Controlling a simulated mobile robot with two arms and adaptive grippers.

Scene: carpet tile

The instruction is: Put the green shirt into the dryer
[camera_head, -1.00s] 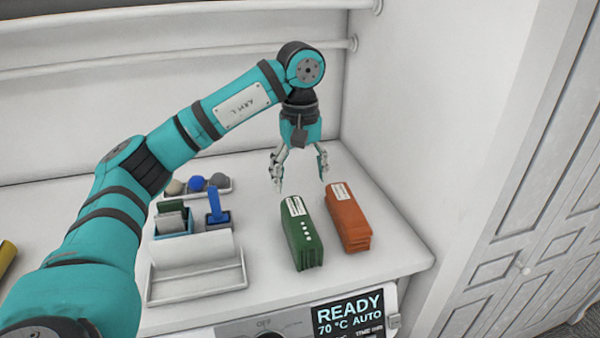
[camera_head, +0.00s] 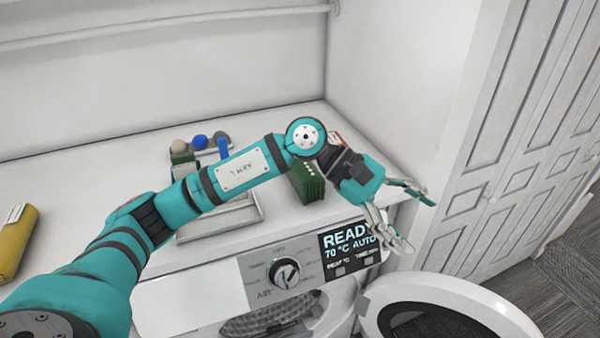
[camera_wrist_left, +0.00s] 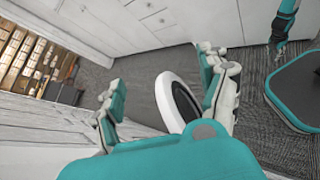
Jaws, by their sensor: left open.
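The green folded bundle (camera_head: 308,182), which I take to be the green shirt, lies on the white top above the dryer, partly hidden by my arm. The dryer (camera_head: 200,300) shows "READY 70 °C AUTO". Its round door (camera_head: 460,300) stands open to the right and shows between my fingers in the left wrist view (camera_wrist_left: 163,105). My left gripper (camera_head: 422,226) is open and empty, past the top's front right corner, right of the bundle. My right gripper (camera_wrist_left: 278,48) is small at the upper right of the left wrist view; its opening is unclear.
An orange bundle (camera_head: 337,138) lies behind my left wrist, mostly hidden. A white rack (camera_head: 220,220) and small holders with blue and green items stand left of the green bundle. A yellow object (camera_head: 17,240) lies far left. White panelled cupboard doors (camera_head: 510,150) stand right; grey carpet (camera_head: 570,270) is clear.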

